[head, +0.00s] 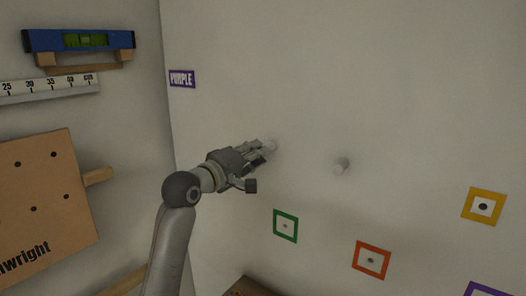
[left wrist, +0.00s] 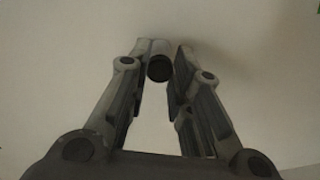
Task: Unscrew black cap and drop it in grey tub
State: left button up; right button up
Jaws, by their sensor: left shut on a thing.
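My left gripper (head: 264,152) is at the wall on a pale stub (head: 272,146) that sticks out of it. In the left wrist view its two fingers (left wrist: 160,62) stand on either side of a round black cap (left wrist: 159,69) on the front of the stub, and they are shut on it. In the head view the cap is hidden by the fingers. The grey tub is in neither view. My right gripper is not in view.
Green (head: 285,226), orange (head: 371,260) and yellow (head: 483,206) frames sit lower on the wall. A brown board (head: 40,200) and blue level (head: 80,40) are on the left wall.

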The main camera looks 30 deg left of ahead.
pick_arm(q)
jog(key=shift+s, duration=0.15)
jog(key=shift+s+a, duration=0.15)
jog(key=shift+s, duration=1.65)
jog(key=shift+s, duration=0.1)
jog(key=shift+s+a, duration=0.1)
jog(key=shift+s, duration=0.85)
dwell(0.7)
